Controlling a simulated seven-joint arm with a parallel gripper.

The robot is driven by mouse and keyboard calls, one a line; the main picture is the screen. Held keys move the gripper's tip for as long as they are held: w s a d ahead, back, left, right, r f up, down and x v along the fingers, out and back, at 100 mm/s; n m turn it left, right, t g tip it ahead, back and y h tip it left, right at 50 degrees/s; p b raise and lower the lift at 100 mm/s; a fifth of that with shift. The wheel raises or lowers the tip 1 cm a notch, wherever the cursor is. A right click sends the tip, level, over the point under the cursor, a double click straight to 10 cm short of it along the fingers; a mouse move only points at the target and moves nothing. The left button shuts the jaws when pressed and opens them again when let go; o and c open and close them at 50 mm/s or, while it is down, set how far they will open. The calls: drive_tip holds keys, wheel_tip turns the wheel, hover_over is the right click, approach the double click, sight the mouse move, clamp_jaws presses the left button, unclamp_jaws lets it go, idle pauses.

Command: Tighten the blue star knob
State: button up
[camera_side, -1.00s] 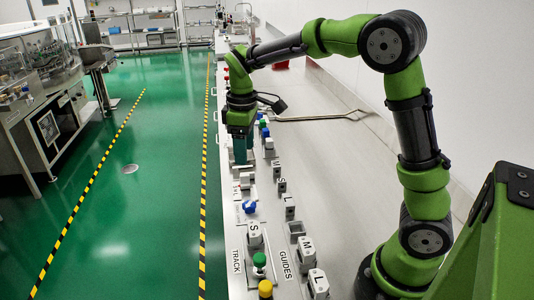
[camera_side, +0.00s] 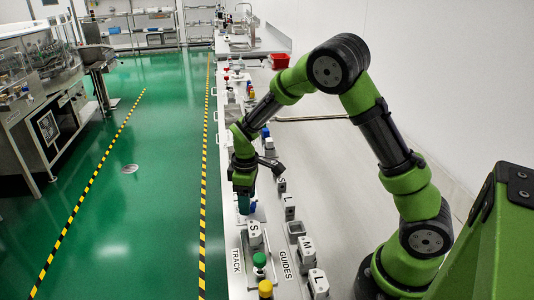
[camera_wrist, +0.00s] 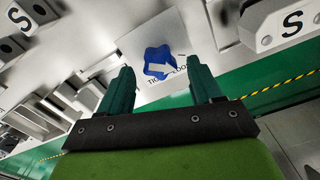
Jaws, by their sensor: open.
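The blue star knob (camera_wrist: 160,62) sits on a white printed plate, with a pale arrow-like mark on its top. In the wrist view it lies between and a little beyond the fingertips of my gripper (camera_wrist: 161,75), which is open with a teal finger on either side. No contact shows. In the side view my gripper (camera_side: 243,208) points down over the track plate, and only a little of the blue knob (camera_side: 252,206) shows beside the fingers; the rest is hidden behind them.
A grey block marked S (camera_side: 254,234), a green knob (camera_side: 259,260) and a yellow knob (camera_side: 265,289) stand nearer the camera. Guide blocks marked M (camera_side: 307,248) and L (camera_side: 317,283) line the right. The bench surface further right is clear.

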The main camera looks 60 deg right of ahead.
drive_tip(key=shift+f, duration=0.4)
drive_tip(key=shift+c, duration=0.3)
drive_tip(key=c, duration=1)
